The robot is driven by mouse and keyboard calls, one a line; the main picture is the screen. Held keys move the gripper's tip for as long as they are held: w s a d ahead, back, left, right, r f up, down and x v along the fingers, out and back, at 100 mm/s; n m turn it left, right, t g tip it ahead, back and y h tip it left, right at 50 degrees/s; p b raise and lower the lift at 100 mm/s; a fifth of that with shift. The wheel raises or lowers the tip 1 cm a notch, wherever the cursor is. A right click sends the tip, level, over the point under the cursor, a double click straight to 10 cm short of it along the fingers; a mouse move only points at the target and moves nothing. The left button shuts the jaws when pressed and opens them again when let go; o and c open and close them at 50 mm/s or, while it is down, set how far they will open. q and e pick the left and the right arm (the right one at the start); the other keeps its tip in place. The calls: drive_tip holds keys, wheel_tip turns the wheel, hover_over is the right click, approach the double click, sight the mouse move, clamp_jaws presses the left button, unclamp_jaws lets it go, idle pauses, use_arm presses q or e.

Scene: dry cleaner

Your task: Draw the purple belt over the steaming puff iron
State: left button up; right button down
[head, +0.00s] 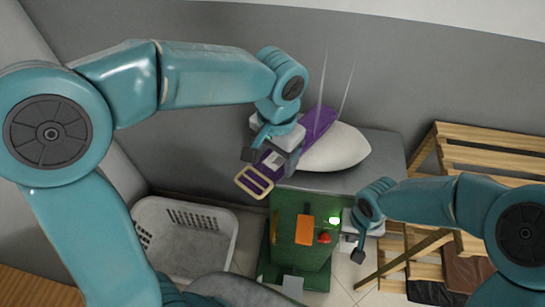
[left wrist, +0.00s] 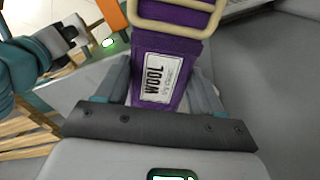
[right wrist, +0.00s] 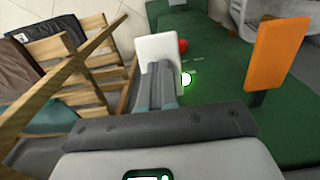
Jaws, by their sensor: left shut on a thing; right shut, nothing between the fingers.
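The purple belt (head: 318,122) has a cream rectangular buckle (head: 254,183) and a white label. My left gripper (head: 270,155) is shut on the belt near its buckle end. In the left wrist view the belt (left wrist: 179,62) runs up between the fingers (left wrist: 165,95), with the label reading "WOOL". The puff iron's white rounded pad (head: 340,150) is just right of the belt, with thin pale steam streaks above. The belt's far part lies at the pad's upper left edge; contact there is unclear. My right gripper (head: 357,254) is shut and empty beside the green cabinet (head: 283,235).
A white plate (right wrist: 160,52) shows just beyond my right fingers. A white basket (head: 185,235) stands left; a wooden rack (head: 490,155) stands right.

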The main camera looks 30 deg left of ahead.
use_arm(q)
drive_tip(key=shift+w+d, duration=0.25)
drive_tip(key=shift+w, duration=0.75)
drive_tip(key=shift+w+d, duration=0.25)
drive_tip(key=shift+w, duration=0.7)
drive_tip(key=shift+r, duration=2.5)
use_arm(e)
drive_tip(key=shift+r, duration=0.1)
wheel_tip(320, 180, up, 7)
wheel_tip(320, 180, up, 12)
use_arm(q)
drive_tip(key=shift+w, duration=0.1)
